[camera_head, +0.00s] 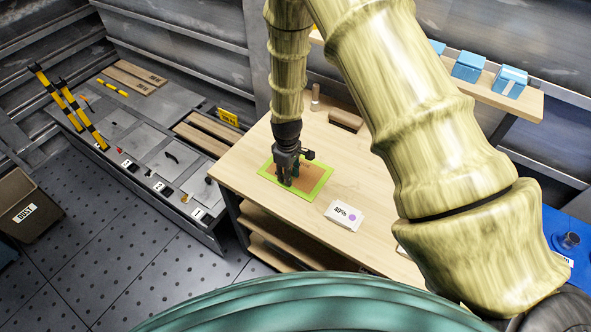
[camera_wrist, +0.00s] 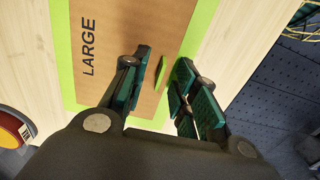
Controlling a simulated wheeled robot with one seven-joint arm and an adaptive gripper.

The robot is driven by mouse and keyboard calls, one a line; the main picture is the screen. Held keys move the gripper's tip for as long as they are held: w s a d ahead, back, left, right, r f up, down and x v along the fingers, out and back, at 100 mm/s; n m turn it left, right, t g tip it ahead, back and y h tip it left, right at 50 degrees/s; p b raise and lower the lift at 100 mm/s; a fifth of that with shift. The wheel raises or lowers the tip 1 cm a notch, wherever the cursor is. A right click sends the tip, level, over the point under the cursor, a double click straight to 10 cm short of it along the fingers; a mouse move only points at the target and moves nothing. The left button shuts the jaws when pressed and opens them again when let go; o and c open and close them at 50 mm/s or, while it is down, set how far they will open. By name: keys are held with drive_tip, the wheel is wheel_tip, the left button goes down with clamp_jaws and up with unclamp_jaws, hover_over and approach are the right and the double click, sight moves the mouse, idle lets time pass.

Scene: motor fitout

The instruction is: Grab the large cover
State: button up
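The large cover (camera_wrist: 98,88) is a flat brown panel marked "LARGE". It lies on a bright green mat (camera_wrist: 62,62) on the wooden bench, and the green shows around it. A small green upright piece or slot (camera_wrist: 161,72) is near its middle; I cannot tell which. My gripper (camera_wrist: 166,75) is open above the cover, pointing down, with its two fingers on either side of the green piece. I cannot tell whether the fingertips touch the cover. In the head view, my gripper (camera_head: 287,181) hides part of the cover (camera_head: 312,176).
A white card (camera_head: 345,215) lies on the bench (camera_head: 245,165) in front of the mat. A brown block (camera_head: 346,120) stands at the back. Blue boxes (camera_head: 468,66) sit on a shelf at right. A dark bin (camera_head: 28,208) is at far left.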

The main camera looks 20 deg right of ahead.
drive_tip(key=shift+f, duration=0.1)
clamp_jaws()
idle(0.4)
